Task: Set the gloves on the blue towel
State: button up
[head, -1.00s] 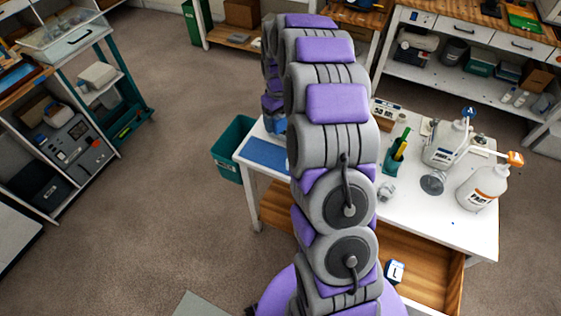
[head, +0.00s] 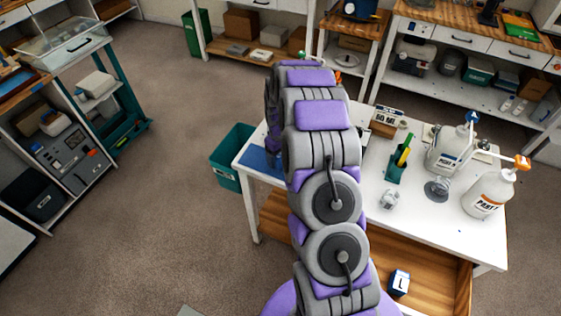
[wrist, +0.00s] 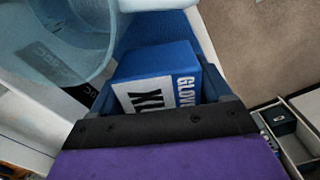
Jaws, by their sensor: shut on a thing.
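The gloves are a blue box (wrist: 165,70) with a white label and the letters "GLOV" visible in the wrist view. My gripper (wrist: 158,78) is shut on this box, with a dark finger on either side of it. The blue towel (wrist: 155,25) shows behind the box in the wrist view; whether the box touches it I cannot tell. In the head view the towel (head: 259,160) lies at the left end of the white table, partly hidden by my arm. The gloves box and my gripper are hidden behind my arm there.
A translucent container (wrist: 70,35) is close on the left in the wrist view. The white table (head: 425,222) also bears a green holder (head: 397,168) and two white bottles (head: 450,148) (head: 489,192). A teal bin (head: 228,165) stands by its left end.

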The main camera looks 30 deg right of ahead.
jog(key=f, duration=0.3)
jog(key=shift+a, duration=0.25)
jog(key=shift+d, duration=0.3)
jog(key=o, duration=1)
jog(key=shift+c, duration=0.2)
jog(key=shift+a, duration=0.15)
jog(key=shift+r, duration=0.1)
